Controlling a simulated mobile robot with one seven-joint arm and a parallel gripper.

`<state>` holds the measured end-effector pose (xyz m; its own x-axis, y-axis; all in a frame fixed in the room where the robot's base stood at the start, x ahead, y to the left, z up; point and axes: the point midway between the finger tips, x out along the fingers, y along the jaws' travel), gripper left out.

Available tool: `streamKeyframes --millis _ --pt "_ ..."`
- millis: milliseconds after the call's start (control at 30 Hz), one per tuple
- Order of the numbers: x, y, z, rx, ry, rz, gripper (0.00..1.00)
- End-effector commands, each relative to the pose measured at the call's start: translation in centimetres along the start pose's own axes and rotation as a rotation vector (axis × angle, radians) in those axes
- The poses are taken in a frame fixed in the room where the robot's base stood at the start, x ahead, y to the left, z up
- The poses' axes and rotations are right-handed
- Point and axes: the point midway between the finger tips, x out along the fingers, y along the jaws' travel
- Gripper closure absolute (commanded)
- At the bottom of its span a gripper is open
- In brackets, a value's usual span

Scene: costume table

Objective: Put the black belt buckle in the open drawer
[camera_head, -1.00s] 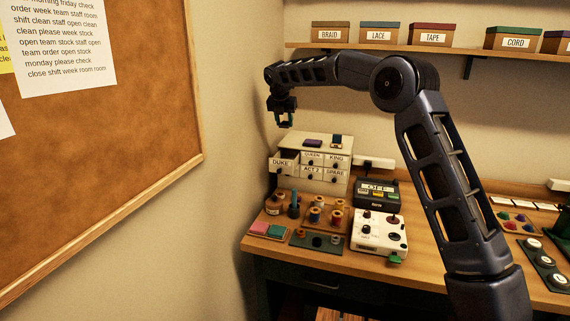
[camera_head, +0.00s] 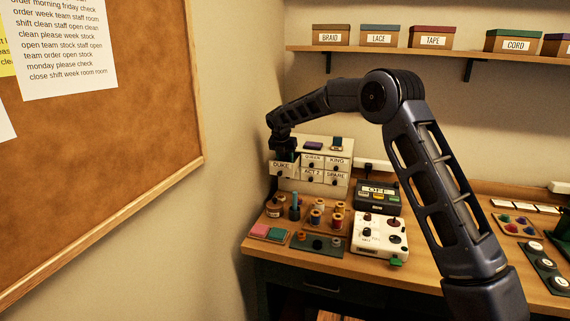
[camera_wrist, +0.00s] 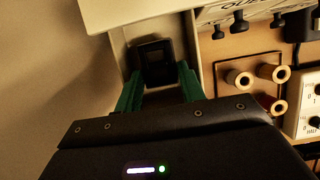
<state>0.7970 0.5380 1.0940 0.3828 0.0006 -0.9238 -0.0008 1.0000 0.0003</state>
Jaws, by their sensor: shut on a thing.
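The small white drawer cabinet (camera_head: 330,147) stands at the back left of the table. Its open drawer, labelled DUKE (camera_head: 281,170), sticks out at the upper left. My gripper (camera_head: 284,156) is right above this drawer, and its fingertips are hard to make out in the head view. In the wrist view the green fingers of my gripper (camera_wrist: 160,88) are shut on the black belt buckle (camera_wrist: 155,62), a dark squarish frame. The buckle shows over the inside of the open drawer (camera_wrist: 118,50), between its walls. I cannot tell whether it touches the drawer floor.
The wall is close to the left of the drawer. Thread spools (camera_head: 316,217) stand on a board in front of the cabinet. A white control box (camera_head: 380,236) and a dark box (camera_head: 378,196) are to the right. Labelled boxes stand on the shelf (camera_head: 400,48) above.

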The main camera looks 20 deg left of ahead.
Motion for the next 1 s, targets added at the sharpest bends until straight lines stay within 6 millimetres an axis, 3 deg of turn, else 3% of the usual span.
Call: streamKeyframes --millis 167,567,600,1000 --pt "2.2 0.0 -0.9 0.0 0.001 -0.002 0.83" --pt "2.6 0.0 -1.1 0.001 0.001 -0.001 0.83" --pt "2.5 0.0 -1.0 0.001 0.0 -0.001 0.53" --pt "2.0 0.0 -0.9 0.0 0.0 0.0 0.52"
